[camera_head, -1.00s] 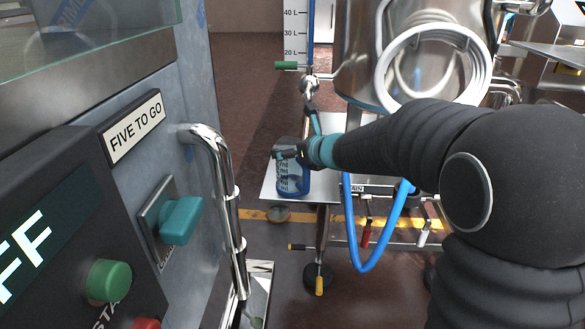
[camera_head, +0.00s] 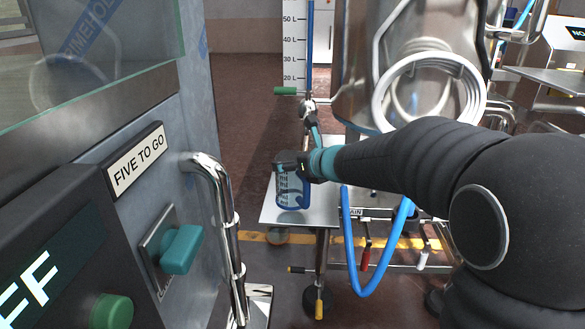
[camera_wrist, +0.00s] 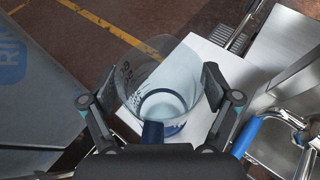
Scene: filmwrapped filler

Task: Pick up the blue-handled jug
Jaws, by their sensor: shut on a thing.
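The jug (camera_head: 289,194) is clear with dark markings and a blue handle and base. It looks upright over the pale metal shelf (camera_head: 325,214); I cannot tell whether its base touches the shelf. My gripper (camera_head: 289,164) is at the upper part of the jug, coming from the right. In the wrist view the jug (camera_wrist: 160,88) sits between the two fingers of my gripper (camera_wrist: 162,90), which are shut on its sides. Its blue handle (camera_wrist: 152,132) points towards my palm.
A steel vessel with a coiled white hose (camera_head: 432,62) stands behind my arm. A blue hose loop (camera_head: 366,264) hangs in front of the shelf. A green-handled valve (camera_head: 287,91) is above the jug. A chrome rail (camera_head: 225,200) and control panel (camera_head: 172,246) stand at left.

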